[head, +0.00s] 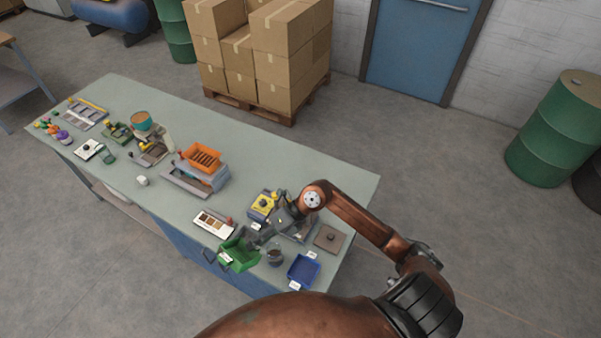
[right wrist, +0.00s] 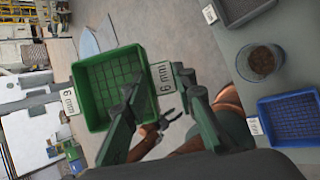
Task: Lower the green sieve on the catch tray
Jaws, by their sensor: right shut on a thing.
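The green sieve (head: 241,256) is a square box with a mesh floor and white tags, held near the table's front edge. In the right wrist view the green sieve (right wrist: 84,97) shows its "6 mm" tags at both ends. My right gripper (head: 258,236) is shut on the sieve's tagged end; its fingers show in the right wrist view (right wrist: 162,98). My left gripper is not in view.
A jar of brown grains (head: 275,258) and a blue tray (head: 303,268) stand right of the sieve. An orange sieve (head: 201,157) sits on a grey stand. The table's far edge is clear.

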